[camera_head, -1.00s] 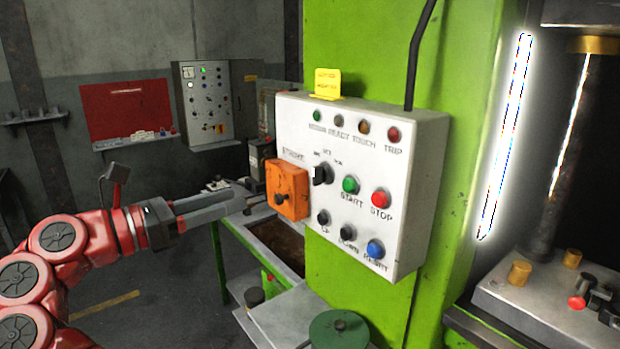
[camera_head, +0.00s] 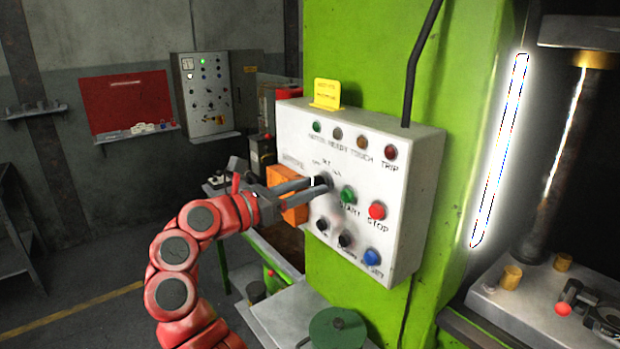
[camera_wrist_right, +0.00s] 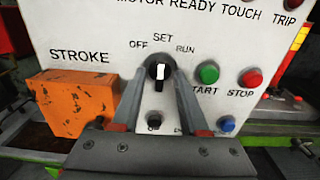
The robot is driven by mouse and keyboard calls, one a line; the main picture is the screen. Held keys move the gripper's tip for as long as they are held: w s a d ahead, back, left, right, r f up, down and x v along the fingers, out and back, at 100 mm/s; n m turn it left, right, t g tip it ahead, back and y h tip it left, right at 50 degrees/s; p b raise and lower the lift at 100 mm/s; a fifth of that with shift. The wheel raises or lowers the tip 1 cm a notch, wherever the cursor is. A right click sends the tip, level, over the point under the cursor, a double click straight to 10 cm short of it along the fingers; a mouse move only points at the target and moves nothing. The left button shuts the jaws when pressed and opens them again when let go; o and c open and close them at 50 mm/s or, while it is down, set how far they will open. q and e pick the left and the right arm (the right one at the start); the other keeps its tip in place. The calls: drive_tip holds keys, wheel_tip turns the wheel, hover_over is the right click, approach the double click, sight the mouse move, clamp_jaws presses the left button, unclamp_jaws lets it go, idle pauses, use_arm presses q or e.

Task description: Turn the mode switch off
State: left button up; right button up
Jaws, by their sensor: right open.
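The mode switch (camera_wrist_right: 158,70) is a black rotary knob with a white mark on the white control box (camera_wrist_right: 95,30). In the right wrist view the mark stands upright, toward SET, between OFF at left and RUN at right. My right gripper (camera_wrist_right: 159,80) is open, with one finger on each side of the knob; whether they touch it I cannot tell. In the head view the right gripper (camera_head: 322,188) reaches the box's front and partly hides the switch (camera_head: 324,180). My left gripper is not in view.
An orange STROKE box (camera_wrist_right: 75,103) sits left of the switch. Green START (camera_wrist_right: 208,73) and red STOP (camera_wrist_right: 251,78) buttons are close at right. More buttons, including a blue one (camera_head: 372,257), are below. A green column (camera_head: 350,60) stands behind the box.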

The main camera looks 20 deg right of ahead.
drive_tip(key=shift+w+d, duration=0.1)
drive_tip(key=shift+d, duration=0.3)
clamp_jaws()
